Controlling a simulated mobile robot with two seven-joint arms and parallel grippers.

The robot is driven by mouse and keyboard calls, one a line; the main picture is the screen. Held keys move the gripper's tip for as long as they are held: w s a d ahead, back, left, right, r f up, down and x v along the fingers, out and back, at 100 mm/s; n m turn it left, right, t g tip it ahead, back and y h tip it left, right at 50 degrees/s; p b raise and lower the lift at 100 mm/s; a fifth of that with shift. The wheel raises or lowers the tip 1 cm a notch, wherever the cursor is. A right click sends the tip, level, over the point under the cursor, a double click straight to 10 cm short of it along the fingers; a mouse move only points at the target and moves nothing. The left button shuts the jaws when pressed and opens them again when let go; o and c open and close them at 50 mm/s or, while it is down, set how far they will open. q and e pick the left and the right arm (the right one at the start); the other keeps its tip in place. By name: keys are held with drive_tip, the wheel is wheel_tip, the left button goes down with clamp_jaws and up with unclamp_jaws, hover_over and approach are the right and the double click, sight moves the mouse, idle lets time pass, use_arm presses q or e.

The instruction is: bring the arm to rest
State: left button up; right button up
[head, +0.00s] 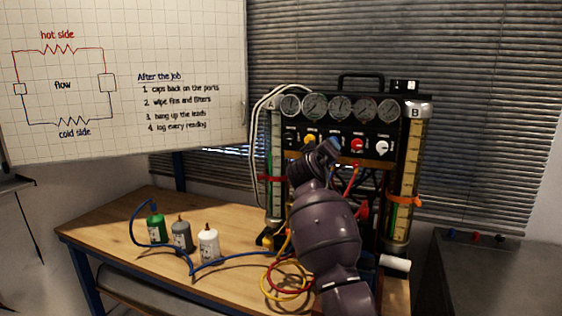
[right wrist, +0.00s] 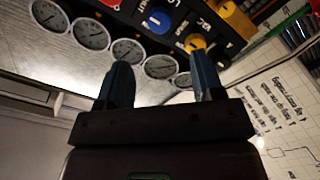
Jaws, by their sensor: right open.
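My right arm (head: 326,225) rises from the bottom of the head view in front of the gauge rig, bent, with its gripper (head: 328,151) up by the row of knobs. In the right wrist view the gripper (right wrist: 162,76) is open, its two blue fingers apart with nothing held between them. The blue knob (right wrist: 158,20) and the yellow knob (right wrist: 193,43) lie beyond the fingertips, and the gauges (right wrist: 127,51) show behind the fingers. I see no clear contact with the panel. My left gripper is not in view.
The gauge rig (head: 272,155) stands on the wooden table (head: 120,236), with hoses (head: 283,292) around its foot. Green (head: 156,228), grey (head: 182,236) and white (head: 208,245) bottles stand left of it. A whiteboard (head: 150,40) hangs behind. The table's left end is clear.

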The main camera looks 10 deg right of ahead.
drive_tip(key=s+a+r+t+y, duration=0.2)
drive_tip(key=a+r+t+y, duration=0.2)
drive_tip(key=a+y, duration=0.1)
drive_tip(key=s+d+f+y, duration=0.1)
drive_tip(key=s+f+y, duration=0.1)
drive_tip(key=s+f, duration=0.5)
drive_tip(key=s+f+g+y, duration=0.15)
drive_tip(key=s+f, duration=0.25)
drive_tip(key=f, duration=0.8)
drive_tip(key=s+d+f+t+y, duration=0.1)
drive_tip(key=s+f+y, duration=0.1)
drive_tip(key=s+f, duration=0.5)
drive_tip(key=s+d+f+g, duration=0.1)
drive_tip(key=s+f+g, duration=0.2)
drive_tip(key=s+f, duration=1)
drive_tip(key=s+d+f+m+g, duration=0.1)
drive_tip(key=s+f+g, duration=0.3)
drive_tip(key=s+f, duration=0.8)
drive_tip(key=s+d, duration=0.1)
drive_tip(key=s, duration=0.2)
drive_tip(key=shift+s+d+f+h, duration=0.25)
drive_tip(key=shift+d+f+h, duration=0.05)
drive_tip(key=shift+f+h, duration=0.05)
